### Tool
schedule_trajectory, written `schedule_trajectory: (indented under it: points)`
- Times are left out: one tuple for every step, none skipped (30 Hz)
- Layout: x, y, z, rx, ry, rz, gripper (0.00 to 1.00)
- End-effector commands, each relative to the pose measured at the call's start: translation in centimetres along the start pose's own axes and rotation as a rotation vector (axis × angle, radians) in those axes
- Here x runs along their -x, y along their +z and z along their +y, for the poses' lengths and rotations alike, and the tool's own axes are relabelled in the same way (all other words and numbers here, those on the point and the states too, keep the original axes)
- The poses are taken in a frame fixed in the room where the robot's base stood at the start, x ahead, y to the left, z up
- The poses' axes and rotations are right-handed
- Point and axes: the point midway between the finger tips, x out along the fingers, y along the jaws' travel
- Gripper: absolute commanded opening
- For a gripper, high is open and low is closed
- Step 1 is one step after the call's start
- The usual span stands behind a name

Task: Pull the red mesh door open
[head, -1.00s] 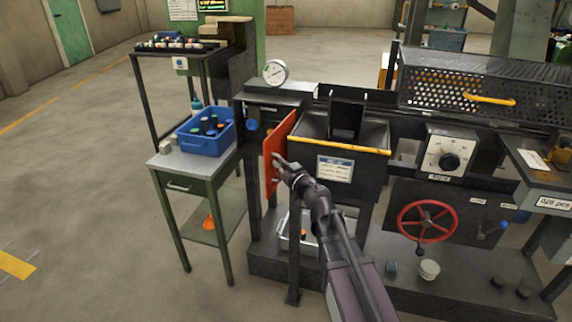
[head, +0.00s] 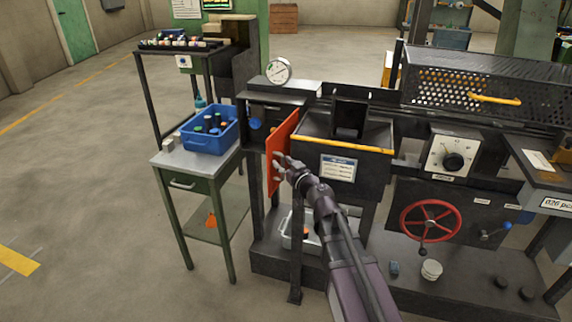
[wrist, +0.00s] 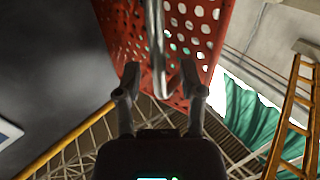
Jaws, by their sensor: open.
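The red mesh door (head: 284,150) stands swung out from the front of the furnace machine, seen nearly edge-on in the head view. In the wrist view the red perforated sheet of the door (wrist: 190,40) fills the upper middle. A grey bar handle (wrist: 155,40) runs down in front of it and ends between my fingers. My gripper (head: 279,162) is at the door's right side, its fingers apart. In the wrist view my gripper (wrist: 160,80) is open, one finger on each side of the handle, with gaps visible. The door's hinge is not clear.
A green side table (head: 183,160) with a blue bin (head: 210,138) stands left of the door. A dark hopper (head: 345,165) with a yellow edge is close on the right, with a pressure gauge (head: 278,71) above. Open floor lies at the front left.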

Motion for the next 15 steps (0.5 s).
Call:
schedule_trajectory:
  points:
    - [0.3, 0.0, 0.0, 0.0, 0.0, 0.0, 0.51]
    - [0.5, 0.0, 0.0, 0.0, 0.0, 0.0, 0.51]
    - [0.8, 0.0, -0.1, 0.0, 0.0, 0.0, 0.51]
    - [1.0, 0.0, -0.1, 0.0, 0.0, 0.0, 0.51]
    - [1.3, 0.0, -0.1, 0.0, 0.0, 0.0, 0.51]
    - [1.7, 0.0, -0.1, 0.0, 0.0, 0.0, 0.51]
    - [2.1, 0.0, -0.1, 0.0, 0.0, 0.0, 0.51]
    - [2.4, 0.0, -0.1, 0.0, 0.001, 0.0, 0.51]
    - [3.0, 0.0, -0.2, 0.0, 0.001, 0.0, 0.51]
    - [3.4, 0.0, -0.2, 0.0, 0.001, 0.0, 0.51]
    - [3.8, 0.0, -0.2, 0.0, 0.001, 0.0, 0.51]
    - [4.3, 0.0, -0.2, 0.0, 0.002, 0.0, 0.51]
    - [4.7, 0.0, -0.2, 0.0, 0.002, 0.0, 0.51]
    - [5.1, 0.0, -0.2, 0.0, 0.001, 0.0, 0.51]
    - [5.6, 0.0, -0.2, 0.0, 0.001, 0.0, 0.51]
